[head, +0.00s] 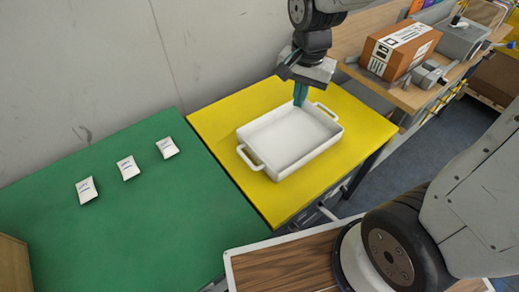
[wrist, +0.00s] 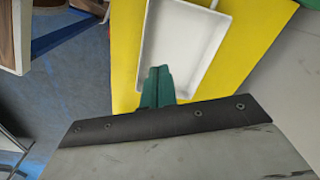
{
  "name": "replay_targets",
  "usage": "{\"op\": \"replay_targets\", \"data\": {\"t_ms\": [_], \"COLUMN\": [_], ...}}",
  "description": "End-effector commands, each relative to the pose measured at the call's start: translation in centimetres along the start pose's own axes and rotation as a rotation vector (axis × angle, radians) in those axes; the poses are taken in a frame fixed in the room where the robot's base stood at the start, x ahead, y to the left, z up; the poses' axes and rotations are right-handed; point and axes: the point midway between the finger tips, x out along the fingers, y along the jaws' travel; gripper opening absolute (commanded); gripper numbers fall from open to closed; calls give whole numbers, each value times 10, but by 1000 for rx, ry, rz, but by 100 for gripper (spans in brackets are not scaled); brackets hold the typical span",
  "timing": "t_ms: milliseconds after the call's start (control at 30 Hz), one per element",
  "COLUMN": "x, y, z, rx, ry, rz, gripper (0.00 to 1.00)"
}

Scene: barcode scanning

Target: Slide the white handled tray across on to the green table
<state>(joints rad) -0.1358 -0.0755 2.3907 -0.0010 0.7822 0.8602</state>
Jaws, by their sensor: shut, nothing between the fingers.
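The white handled tray (head: 289,140) stands on the yellow table (head: 228,122), with one handle toward the green table and the other at its far right end. The green table (head: 120,215) adjoins the yellow one on the left. My gripper (head: 299,103) points down at the tray's far right part, its teal fingers closed together and empty. In the wrist view, the fingers (wrist: 158,75) overlap the near end of the empty tray (wrist: 185,45). I cannot tell whether the fingertips touch the tray. The near handle is hidden behind the gripper in the wrist view.
Several small white packets (head: 128,168) lie in a row on the green table. A wooden bench (head: 410,95) with a cardboard box (head: 399,50) stands at the right. A grey wall (head: 90,70) runs behind the tables. The green table's front area is clear.

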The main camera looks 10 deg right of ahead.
Motion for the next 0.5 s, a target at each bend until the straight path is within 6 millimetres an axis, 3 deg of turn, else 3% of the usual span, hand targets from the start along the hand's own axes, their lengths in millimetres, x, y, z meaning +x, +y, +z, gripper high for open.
{"op": "replay_targets", "data": {"t_ms": [100,300,500], "x": [45,106,136], "y": [-28,-58,-70], "z": [-7,-10,-9], "rx": [139,335,431], "ry": [-16,-22,-22], "rz": [19,35,40], "gripper": [0,0,0]}}
